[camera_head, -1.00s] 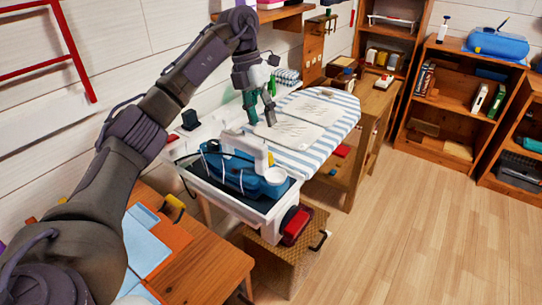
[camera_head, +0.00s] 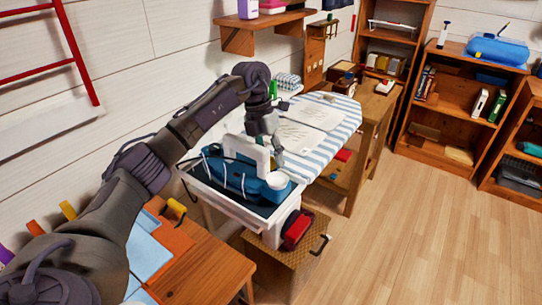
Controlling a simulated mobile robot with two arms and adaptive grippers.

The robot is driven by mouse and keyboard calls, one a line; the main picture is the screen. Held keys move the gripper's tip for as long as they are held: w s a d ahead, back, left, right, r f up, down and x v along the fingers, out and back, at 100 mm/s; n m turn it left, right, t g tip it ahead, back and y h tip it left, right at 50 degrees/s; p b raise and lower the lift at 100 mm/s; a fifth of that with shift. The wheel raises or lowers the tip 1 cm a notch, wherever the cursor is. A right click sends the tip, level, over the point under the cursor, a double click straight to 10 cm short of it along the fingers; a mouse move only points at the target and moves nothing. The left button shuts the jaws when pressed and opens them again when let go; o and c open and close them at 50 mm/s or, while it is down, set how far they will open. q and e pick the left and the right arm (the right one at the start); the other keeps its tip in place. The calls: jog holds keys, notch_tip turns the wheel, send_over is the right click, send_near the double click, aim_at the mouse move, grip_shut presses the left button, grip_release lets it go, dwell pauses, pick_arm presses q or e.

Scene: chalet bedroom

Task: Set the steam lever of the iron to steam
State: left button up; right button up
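The blue-and-white iron (camera_head: 230,174) sits on the dark rest in the white tray (camera_head: 236,207) at the near end of the striped ironing board (camera_head: 322,150). Its white handle (camera_head: 245,151) faces up, and a round white cup-like part (camera_head: 277,181) is at its right end. The steam lever is too small to make out. My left gripper (camera_head: 276,156) points down just behind and right of the handle, close to the iron; I cannot tell whether it touches. Its fingers are partly hidden, so its opening is unclear. My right gripper is out of view.
White patterned sheets (camera_head: 306,119) lie on the board. A red item (camera_head: 297,228) hangs at the tray's front right. A wooden table (camera_head: 205,259) with blue and orange folders stands at near left. A wall shelf (camera_head: 262,27) is above; the floor at right is clear.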

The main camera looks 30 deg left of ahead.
pick_arm(q)
grip_shut()
jog(key=shift+a+h, duration=0.2)
jog(key=shift+h, duration=0.5)
jog(key=shift+o, duration=1.3)
grip_release()
jog(key=shift+r, duration=0.1)
jog(key=v, duration=1.1)
jog(key=shift+a+r, duration=0.15)
jog(key=shift+r, duration=0.2)
jog(key=shift+w, duration=0.1)
